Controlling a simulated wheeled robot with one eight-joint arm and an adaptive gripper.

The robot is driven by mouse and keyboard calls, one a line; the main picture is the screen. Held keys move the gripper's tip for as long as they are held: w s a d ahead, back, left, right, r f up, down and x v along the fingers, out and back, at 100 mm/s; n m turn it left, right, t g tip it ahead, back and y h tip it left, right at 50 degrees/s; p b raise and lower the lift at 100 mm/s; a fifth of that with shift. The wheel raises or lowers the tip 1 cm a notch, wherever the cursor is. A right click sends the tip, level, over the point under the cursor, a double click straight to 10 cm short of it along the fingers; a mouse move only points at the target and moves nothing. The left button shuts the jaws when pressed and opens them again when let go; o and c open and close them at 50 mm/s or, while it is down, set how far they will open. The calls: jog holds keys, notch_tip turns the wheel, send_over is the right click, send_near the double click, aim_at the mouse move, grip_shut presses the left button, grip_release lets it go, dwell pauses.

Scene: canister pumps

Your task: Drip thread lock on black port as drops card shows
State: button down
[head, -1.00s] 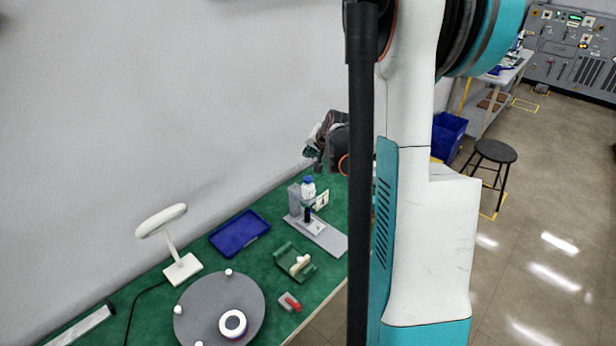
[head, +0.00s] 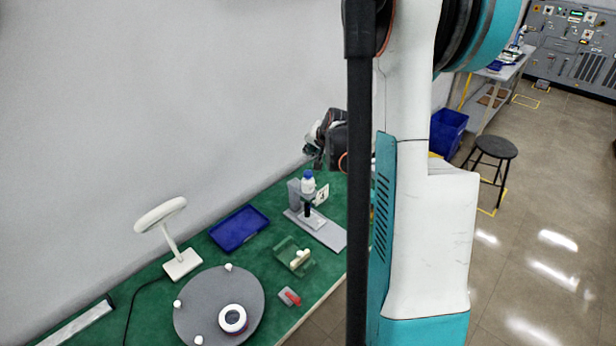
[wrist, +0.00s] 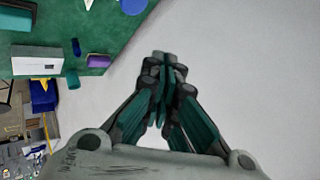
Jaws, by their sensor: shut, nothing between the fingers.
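A white bottle with a blue cap (head: 308,182) stands upright at a grey stand (head: 325,232) on the green bench in the head view. Below the bottle is a small black upright part (head: 308,210), possibly the black port. A white card (head: 322,194) stands just right of the bottle; its dark mark is too small to read surely. My gripper (head: 309,146) is above and behind the bottle, close to the wall, apart from everything. In the wrist view my gripper (wrist: 163,62) is shut and empty, its fingertips together in front of bare wall.
A grey round plate (head: 205,290) with white pegs and a white ring, a blue tray (head: 238,228), a green cradle (head: 285,250) holding a white piece, a red-and-grey item (head: 290,297) and a white lamp (head: 160,214) occupy the bench. My arm hides its right end.

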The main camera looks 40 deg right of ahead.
aim_at(311, 172)
jog(key=shift+f+b, duration=1.7)
jog(key=shift+f, duration=0.95)
jog(key=shift+f+b, duration=0.35)
jog(key=shift+b, duration=0.1)
jog(key=shift+f+b, duration=0.55)
jog(key=shift+f, duration=0.1)
jog(key=shift+r, duration=0.15)
jog(key=shift+r+p, duration=0.65)
jog(key=shift+r, duration=0.3)
jog(key=shift+r+p, duration=1.65)
jog(key=shift+r, duration=0.9)
jog(key=shift+f, duration=0.1)
